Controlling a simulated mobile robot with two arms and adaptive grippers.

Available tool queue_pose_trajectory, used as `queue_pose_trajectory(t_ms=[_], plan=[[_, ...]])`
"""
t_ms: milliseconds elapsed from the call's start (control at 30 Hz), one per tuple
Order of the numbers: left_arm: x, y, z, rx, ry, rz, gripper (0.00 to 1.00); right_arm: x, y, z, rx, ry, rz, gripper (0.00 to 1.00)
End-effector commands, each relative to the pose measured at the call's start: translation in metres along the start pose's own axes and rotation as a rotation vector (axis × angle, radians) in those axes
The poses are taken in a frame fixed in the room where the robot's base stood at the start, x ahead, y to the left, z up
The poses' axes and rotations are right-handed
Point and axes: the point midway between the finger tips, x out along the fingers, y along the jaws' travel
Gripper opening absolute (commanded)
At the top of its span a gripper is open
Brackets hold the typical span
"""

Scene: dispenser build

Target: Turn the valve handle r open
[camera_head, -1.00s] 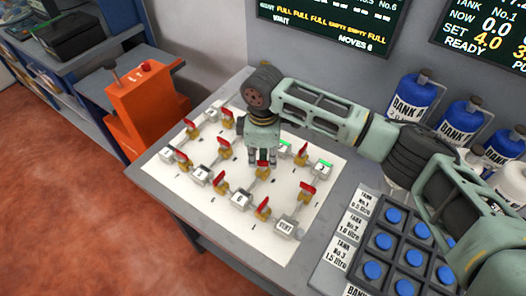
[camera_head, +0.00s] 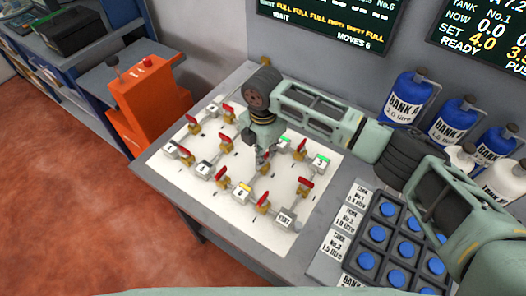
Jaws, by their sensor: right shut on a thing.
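A white valve board (camera_head: 222,215) on the grey table carries several brass valves with red handles, linked by pipes to numbered boxes. My right gripper (camera_head: 263,160) points down over the middle of the board, shut on a valve handle between its fingers. The gripper largely hides that handle, so its exact angle cannot be told; a brass valve body (camera_head: 265,169) shows just below the fingertips. No letter r can be read on the board. My left gripper is not in view.
Red handles (camera_head: 221,182) stand close around my gripper. A button panel (camera_head: 385,240) is at the right, with blue bank bottles (camera_head: 405,98) behind it. An orange stand (camera_head: 150,105) is beyond the table's left edge. A screen (camera_head: 325,22) reads WAIT.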

Motion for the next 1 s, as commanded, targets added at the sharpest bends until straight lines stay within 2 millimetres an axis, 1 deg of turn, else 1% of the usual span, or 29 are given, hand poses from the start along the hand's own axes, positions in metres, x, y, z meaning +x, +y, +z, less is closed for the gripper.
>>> queue_pose_trajectory(t_ms=[200, 400, 900, 933, 1000], plan=[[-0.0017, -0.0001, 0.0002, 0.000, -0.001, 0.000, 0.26, -0.0017, 0.0013, -0.0003, -0.107, 0.001, 0.004, 0.00], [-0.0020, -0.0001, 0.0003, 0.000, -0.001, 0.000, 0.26, -0.0017, 0.0013, -0.0003, -0.158, 0.001, 0.004, 0.00], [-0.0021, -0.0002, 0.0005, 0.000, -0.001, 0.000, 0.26, -0.0017, 0.0014, -0.0003, -0.173, 0.000, 0.004, 0.00], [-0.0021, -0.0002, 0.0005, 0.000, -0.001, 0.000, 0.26, -0.0017, 0.0014, -0.0003, -0.174, 0.000, 0.004, 0.10], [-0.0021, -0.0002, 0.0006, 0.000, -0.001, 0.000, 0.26, -0.0016, 0.0013, -0.0003, -0.173, 0.000, 0.004, 0.16]])
